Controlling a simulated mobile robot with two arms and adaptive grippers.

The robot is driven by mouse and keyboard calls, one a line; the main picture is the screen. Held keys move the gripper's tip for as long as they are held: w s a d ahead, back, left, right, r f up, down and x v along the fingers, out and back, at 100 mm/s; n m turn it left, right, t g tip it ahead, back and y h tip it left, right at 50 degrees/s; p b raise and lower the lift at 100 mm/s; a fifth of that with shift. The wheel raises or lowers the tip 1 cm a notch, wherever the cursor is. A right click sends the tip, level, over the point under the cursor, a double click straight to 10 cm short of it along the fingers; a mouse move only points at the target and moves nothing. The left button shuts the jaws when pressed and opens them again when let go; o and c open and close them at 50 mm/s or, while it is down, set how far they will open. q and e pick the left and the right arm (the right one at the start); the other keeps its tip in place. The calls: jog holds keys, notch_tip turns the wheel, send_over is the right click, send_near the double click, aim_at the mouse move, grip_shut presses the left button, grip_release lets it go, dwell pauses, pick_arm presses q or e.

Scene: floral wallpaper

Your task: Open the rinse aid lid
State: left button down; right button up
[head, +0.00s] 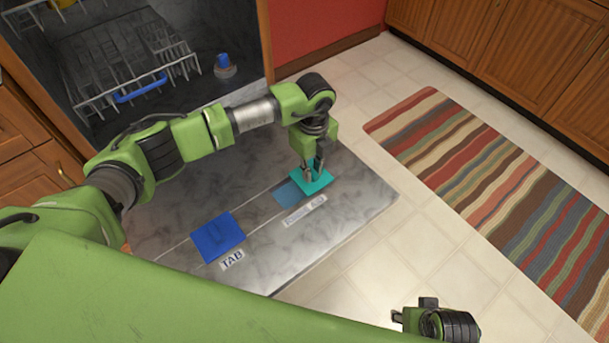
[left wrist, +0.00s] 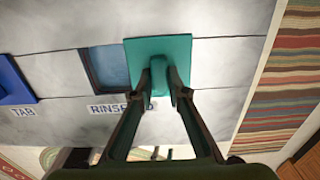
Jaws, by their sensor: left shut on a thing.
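The teal rinse aid lid (head: 323,184) lies on the inner face of the lowered dishwasher door (head: 350,215). To its left a recessed blue compartment (head: 287,194) is uncovered, above the "RINSE" label. My left gripper (head: 313,176) points down and is shut on the raised grip of the lid. The left wrist view shows the lid (left wrist: 182,50) beyond the fingertips (left wrist: 160,75), with the compartment (left wrist: 107,68) beside it. Part of my right arm shows at the bottom right of the head view; its fingers are not clear.
A blue tab lid (head: 217,237) covers its place left of the compartment, by the "TAB" label (head: 231,259). The dishwasher rack (head: 125,65) stands inside behind my arm. Tiled floor and a striped rug (head: 500,190) lie to the right.

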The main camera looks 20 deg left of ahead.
pick_arm(q)
jog(key=shift+s+a+r, duration=0.1)
jog(key=shift+s+a, duration=0.05)
jog(key=c, duration=2.2)
grip_release()
jog(key=shift+c, duration=0.2)
jog(key=shift+r, duration=0.1)
notch_tip(320, 180, up, 12)
jog(key=shift+f, duration=0.2)
